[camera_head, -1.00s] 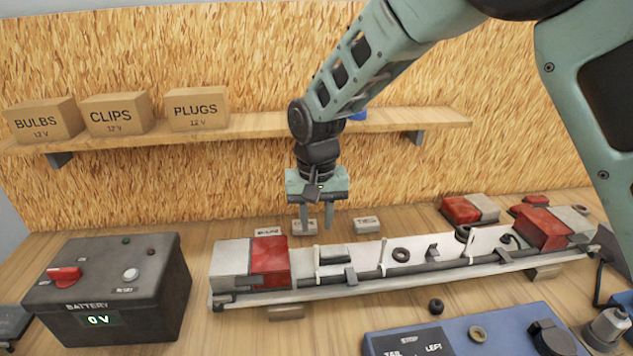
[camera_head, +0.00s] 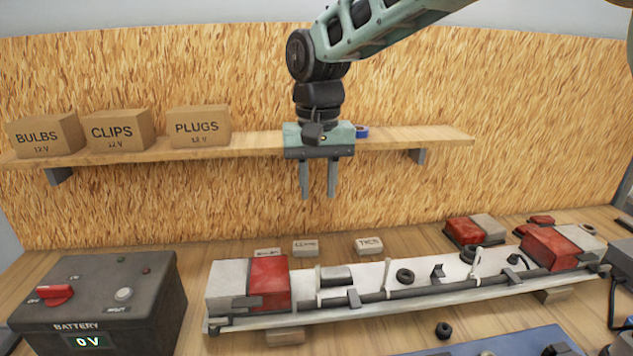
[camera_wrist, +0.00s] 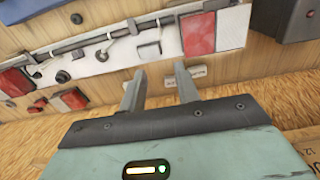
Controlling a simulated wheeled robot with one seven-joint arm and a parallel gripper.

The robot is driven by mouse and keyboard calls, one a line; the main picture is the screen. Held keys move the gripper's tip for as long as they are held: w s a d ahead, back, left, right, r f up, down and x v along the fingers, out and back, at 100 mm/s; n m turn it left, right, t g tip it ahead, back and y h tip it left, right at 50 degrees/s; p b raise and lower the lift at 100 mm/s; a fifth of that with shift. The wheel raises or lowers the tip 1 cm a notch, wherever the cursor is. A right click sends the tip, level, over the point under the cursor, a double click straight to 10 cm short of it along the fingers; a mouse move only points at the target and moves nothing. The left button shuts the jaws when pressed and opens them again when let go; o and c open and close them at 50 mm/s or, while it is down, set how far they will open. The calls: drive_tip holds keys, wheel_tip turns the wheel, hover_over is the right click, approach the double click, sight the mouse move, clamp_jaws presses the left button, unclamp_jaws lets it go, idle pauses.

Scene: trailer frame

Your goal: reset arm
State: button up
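My gripper (camera_head: 318,193) hangs pointing down in front of the wood-chip wall, above the back of the bench. Its two fingers are apart with nothing between them; they also show open in the wrist view (camera_wrist: 160,88). Below it lies the white trailer frame board (camera_head: 375,272) with a red and grey lamp (camera_head: 268,283) at its left end and another red lamp (camera_head: 556,250) at its right end. A dark cable runs along the board. The gripper touches nothing.
A shelf (camera_head: 260,142) behind carries cardboard boxes marked BULBS (camera_head: 45,135), CLIPS (camera_head: 120,131) and PLUGS (camera_head: 199,126), plus a blue roll (camera_head: 361,132). A black battery box (camera_head: 95,298) reading 0 V stands at the left. A blue panel (camera_head: 500,344) lies in front.

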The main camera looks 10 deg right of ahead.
drive_tip(key=s+d+f+n+b, duration=0.1)
drive_tip(key=s+d+f+n, duration=0.1)
drive_tip(key=s, duration=0.7)
drive_tip(key=s+d+f+n+b, duration=0.1)
drive_tip(key=s+f, duration=0.4)
drive_tip(key=s, duration=0.5)
drive_tip(key=s+d+f+n+b, duration=0.1)
drive_tip(key=s+d+f+n, duration=0.3)
drive_tip(key=s, duration=0.5)
drive_tip(key=shift+s+f+n+y, duration=0.15)
drive_tip(key=shift+f+n+y, duration=0.15)
drive_tip(key=shift+n, duration=0.1)
drive_tip(key=shift+d, duration=0.2)
